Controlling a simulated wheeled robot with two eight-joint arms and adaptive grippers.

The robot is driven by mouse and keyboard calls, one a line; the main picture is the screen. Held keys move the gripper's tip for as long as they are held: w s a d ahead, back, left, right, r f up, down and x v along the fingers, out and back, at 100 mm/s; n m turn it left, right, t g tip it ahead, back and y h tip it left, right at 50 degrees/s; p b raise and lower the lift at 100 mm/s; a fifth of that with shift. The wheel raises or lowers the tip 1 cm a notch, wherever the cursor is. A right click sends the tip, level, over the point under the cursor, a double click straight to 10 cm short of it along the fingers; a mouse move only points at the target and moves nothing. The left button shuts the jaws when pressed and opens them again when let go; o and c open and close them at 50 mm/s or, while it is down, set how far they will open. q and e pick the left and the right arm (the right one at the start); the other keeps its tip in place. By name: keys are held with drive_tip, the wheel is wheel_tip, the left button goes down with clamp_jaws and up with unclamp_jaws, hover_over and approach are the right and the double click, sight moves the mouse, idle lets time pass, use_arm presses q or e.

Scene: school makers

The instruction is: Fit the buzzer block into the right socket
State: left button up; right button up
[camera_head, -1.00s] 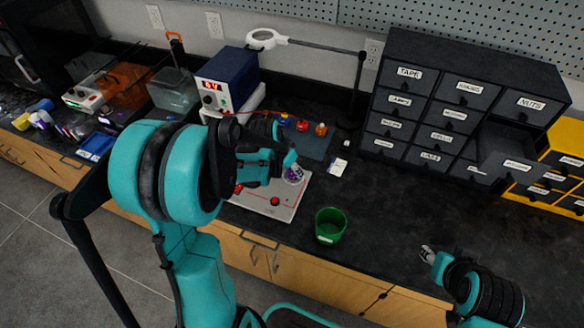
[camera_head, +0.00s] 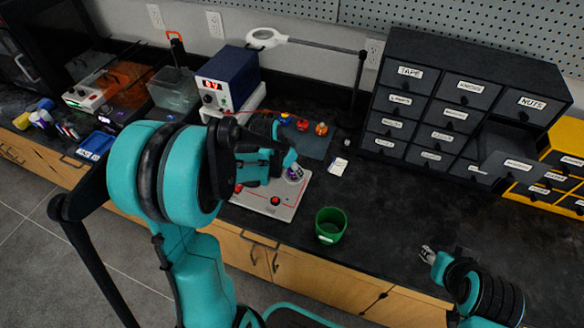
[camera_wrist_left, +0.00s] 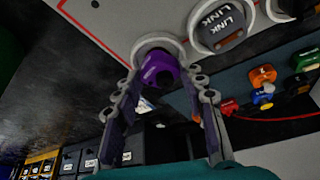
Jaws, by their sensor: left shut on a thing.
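The purple buzzer block (camera_head: 294,173) is at the right end of the light grey board (camera_head: 265,207). In the left wrist view the purple block (camera_wrist_left: 160,68) is at a round grey socket (camera_wrist_left: 146,42); I cannot tell whether it is fully seated. My left gripper (camera_head: 288,163) is shut on the purple block, its fingers (camera_wrist_left: 162,95) on both sides of it. Beside that socket is another round one holding a dark block marked LINK (camera_wrist_left: 222,28). My arm hides part of the board. My right gripper (camera_head: 428,255) is over the front right of the bench, apart from the board; its opening is too small to tell.
A green cup (camera_head: 330,226) stands right of the board. A blue power supply (camera_head: 229,77) and dark drawers (camera_head: 450,97) stand behind. The right bench is clear.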

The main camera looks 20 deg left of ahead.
use_arm(q)
drive_tip(key=shift+f+b, duration=0.55)
drive_tip(key=shift+f, duration=0.05)
drive_tip(key=o, duration=0.7)
drive_tip(key=p+v, duration=0.8)
drive_tip(key=v, duration=0.3)
drive_tip(key=shift+p, duration=0.3)
idle(0.4)
drive_tip(key=s+d+r+n+t, duration=0.1)
drive_tip(key=s+d+r, duration=0.3)
drive_tip(key=s, duration=0.2)
drive_tip(key=s+d+r+n+t+y+b, duration=0.1)
drive_tip(key=s+d+r+n, duration=0.1)
drive_tip(key=s+d+r, duration=0.3)
drive_tip(key=shift+s+n+t, duration=0.3)
drive_tip(key=shift+s+t, duration=0.1)
drive_tip(key=shift+s, duration=0.75)
